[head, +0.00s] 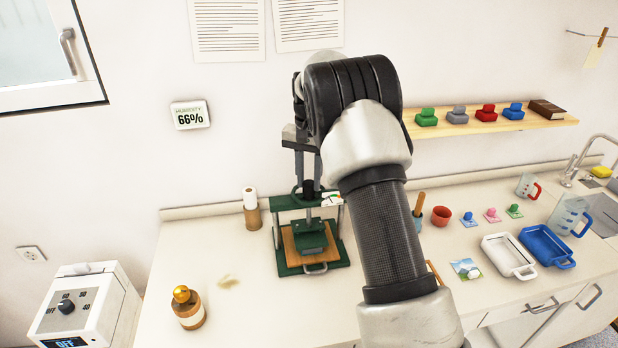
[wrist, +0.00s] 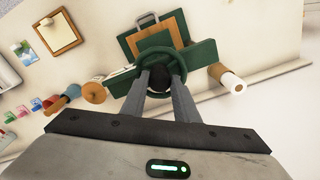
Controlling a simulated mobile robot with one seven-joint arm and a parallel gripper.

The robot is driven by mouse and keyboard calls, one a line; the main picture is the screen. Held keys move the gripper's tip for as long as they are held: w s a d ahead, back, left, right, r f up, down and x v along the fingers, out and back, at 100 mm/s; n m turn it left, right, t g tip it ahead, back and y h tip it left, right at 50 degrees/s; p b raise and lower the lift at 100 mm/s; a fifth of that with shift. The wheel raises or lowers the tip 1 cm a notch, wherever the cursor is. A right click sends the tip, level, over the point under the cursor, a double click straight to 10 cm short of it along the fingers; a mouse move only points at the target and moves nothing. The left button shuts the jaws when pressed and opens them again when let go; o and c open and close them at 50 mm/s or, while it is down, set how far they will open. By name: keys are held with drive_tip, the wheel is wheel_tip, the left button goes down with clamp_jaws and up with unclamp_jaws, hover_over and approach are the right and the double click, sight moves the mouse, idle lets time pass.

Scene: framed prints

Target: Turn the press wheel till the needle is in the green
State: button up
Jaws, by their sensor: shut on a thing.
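The green press (head: 283,203) stands on the counter below my gripper, with a wooden board and a green plate under its crossbar. Its press wheel (head: 297,194) is a dark green ring on top, and it also shows in the wrist view (wrist: 181,62). My gripper (head: 308,181) points down from above and is shut on the wheel's dark middle; its fingers show in the wrist view (wrist: 158,78). A small white gauge (head: 331,199) sits at the right of the crossbar. The gauge is partly covered, and I cannot read its needle or green zone.
A paper roll on a wooden stand (head: 250,208) is close left of the press. A pot with a wooden handle (head: 416,214), a red cup (head: 441,216) and trays (head: 508,256) are to the right.

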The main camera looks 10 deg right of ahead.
drive_tip(key=m, duration=0.6)
drive_tip(key=shift+m, duration=0.3)
drive_tip(key=shift+r, duration=0.1)
idle(0.4)
drive_tip(key=o, duration=1.1)
drive_tip(key=shift+c, duration=0.2)
